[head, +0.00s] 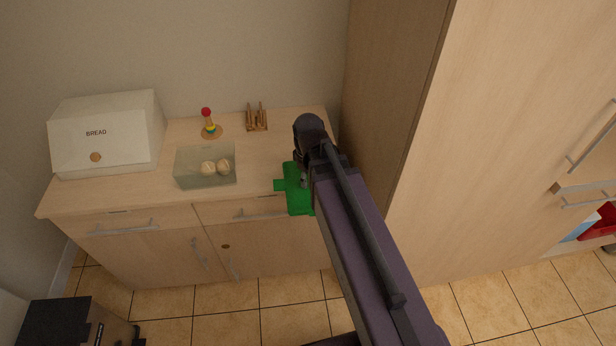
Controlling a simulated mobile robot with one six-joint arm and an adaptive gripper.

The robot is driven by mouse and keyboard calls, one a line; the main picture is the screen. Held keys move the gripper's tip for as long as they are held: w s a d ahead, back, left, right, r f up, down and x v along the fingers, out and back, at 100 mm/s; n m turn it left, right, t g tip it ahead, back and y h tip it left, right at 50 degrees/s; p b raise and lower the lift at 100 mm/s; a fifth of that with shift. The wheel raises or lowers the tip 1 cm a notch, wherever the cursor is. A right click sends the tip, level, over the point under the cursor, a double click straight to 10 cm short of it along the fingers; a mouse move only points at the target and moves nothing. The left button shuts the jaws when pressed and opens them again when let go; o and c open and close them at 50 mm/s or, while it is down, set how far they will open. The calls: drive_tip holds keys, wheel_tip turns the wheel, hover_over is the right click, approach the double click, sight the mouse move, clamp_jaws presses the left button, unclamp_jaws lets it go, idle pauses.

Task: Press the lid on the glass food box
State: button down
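The glass food box (186,172) stands on the wooden counter, see-through, with pale round pieces of food inside and no lid on it. A green lid (296,197) with side tabs is at the counter's front right, partly hidden behind my arm. My gripper is hidden behind the dark wrist and arm, close to the lid. I cannot tell whether it touches or holds the lid, or whether the lid rests on the counter.
A white bread bin (107,137) stands on the left of the counter (262,147). A tall wooden cabinet (400,90) closes off the right side.

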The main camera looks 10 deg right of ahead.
drive_tip(key=shift+a, duration=0.1)
idle(0.3)
drive_tip(key=w+a+r+n+p, duration=0.3)
drive_tip(key=w+a+n, duration=0.2)
drive_tip(key=a, duration=0.4)
drive_tip(key=w+a+r+n+p, duration=0.3)
drive_tip(key=w+a+n, duration=0.3)
drive_tip(key=a, duration=0.4)
drive_tip(key=w+a+r+n+p, duration=0.4)
drive_tip(key=a+n, duration=0.3)
drive_tip(key=a, duration=0.3)
drive_tip(key=shift+w, duration=0.7)
drive_tip(key=shift+f, duration=0.25)
drive_tip(key=shift+f+b, duration=2.95)
drive_tip(key=shift+b, duration=0.25)
drive_tip(key=shift+f, duration=0.2)
drive_tip(key=shift+c, duration=1.4)
unclamp_jaws()
